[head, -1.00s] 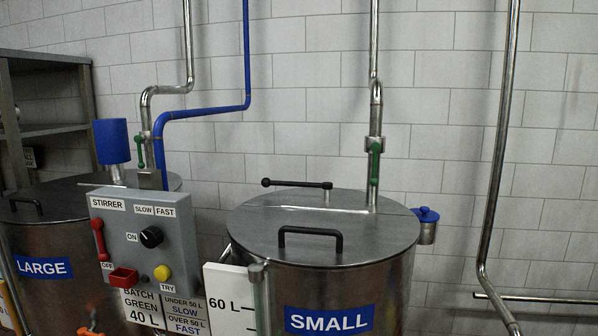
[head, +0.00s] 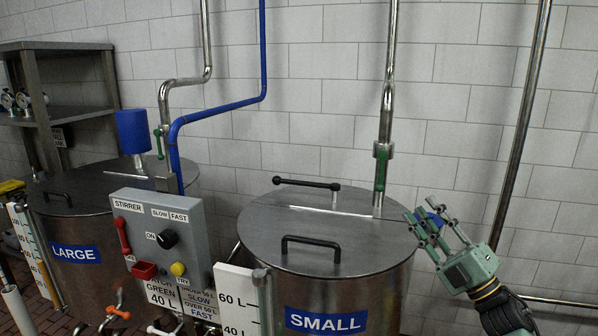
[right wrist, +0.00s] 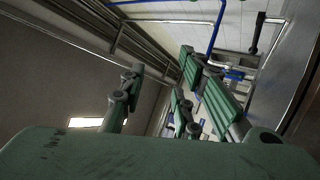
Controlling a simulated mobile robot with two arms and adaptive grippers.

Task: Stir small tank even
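The small tank (head: 300,275) is a steel drum with a blue SMALL label (head: 325,321) and a grey lid (head: 300,225). A black lever (head: 306,183) with a knob end and a black loop handle (head: 310,241) are on the lid. The grey stirrer box (head: 145,215) carries a black knob (head: 167,239) under SLOW and FAST, a red lever (head: 122,235) and a yellow TRY button (head: 178,269). Contact is unclear. My left gripper is out of view.
The large tank (head: 75,255) stands at left, with a shelf (head: 70,78) behind it. Pipes with green-handled valves (head: 381,165) run up the tiled wall. A white litre scale (head: 236,300) stands before the small tank. A bare steel pipe (head: 520,120) rises at right.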

